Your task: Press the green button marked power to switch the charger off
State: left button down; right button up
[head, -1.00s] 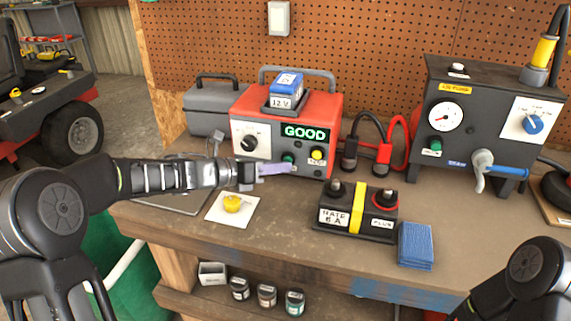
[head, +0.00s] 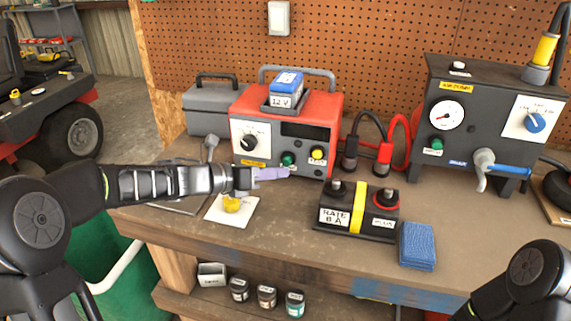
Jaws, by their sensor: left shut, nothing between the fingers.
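The red charger (head: 240,108) stands at the back of the workbench, with a dark dial (head: 249,143) on its front. Its display (head: 308,131) is dark and shows no text. The green button (head: 288,159) sits below the display, left of a yellow button (head: 317,153). My left gripper (head: 287,172) is shut and empty, its pale purple fingers just below and in front of the green button. I cannot tell whether the tips touch the panel. Of my right arm only a dark link shows at the lower right; its gripper is out of view.
A black battery (head: 338,229) with a yellow strap stands in front of the charger, beside a folded blue cloth (head: 417,246). A dark air pump (head: 470,110) stands at the right. A yellow item on a white card (head: 226,217) lies under my left gripper.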

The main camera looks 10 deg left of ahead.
pick_arm(q)
jog(key=shift+s, duration=0.1)
jog(key=s+b, duration=0.2)
jog(key=s, duration=0.2)
jog(key=shift+a+f, duration=0.1)
jog(key=shift+a, duration=0.05)
jog(key=shift+s, duration=0.9)
